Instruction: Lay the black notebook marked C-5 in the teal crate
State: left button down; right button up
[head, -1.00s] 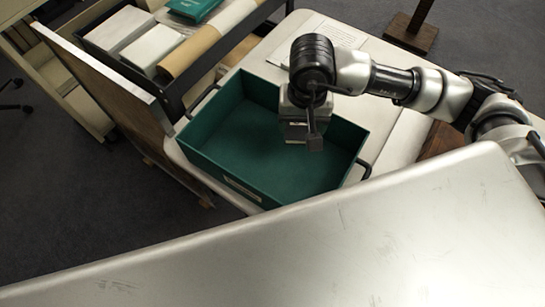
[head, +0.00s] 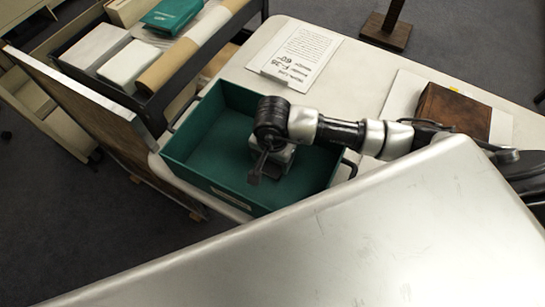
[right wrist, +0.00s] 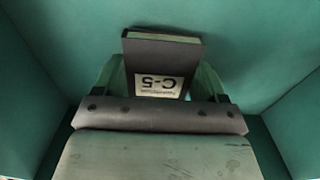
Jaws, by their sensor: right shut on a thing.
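The teal crate (head: 208,133) stands open on the pale table, and its green walls surround the right wrist view (right wrist: 35,90). My right gripper (head: 268,172) reaches down inside the crate, toward its right half. In the right wrist view, the right gripper (right wrist: 158,78) is shut on the black notebook (right wrist: 160,50), whose pale label reads C-5, upside down in the picture. The notebook is between the two fingers, inside the crate walls. I cannot tell whether it touches the crate floor. In the head view the arm mostly hides the notebook. My left gripper is not in view.
A dark cart (head: 130,95) with white boxes, a tan roll and a teal book is at the left. A large metal surface (head: 340,240) fills the foreground.

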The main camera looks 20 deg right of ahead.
jog(key=shift+f, duration=0.3)
jog(key=shift+f, duration=0.1)
jog(key=shift+f, duration=0.1)
jog(key=o, duration=1)
jog(key=shift+c, duration=0.2)
notch_tip(320, 180, up, 12)
jog(key=shift+r+b, duration=0.25)
jog(key=shift+b, duration=0.2)
jog(key=shift+f, duration=0.1)
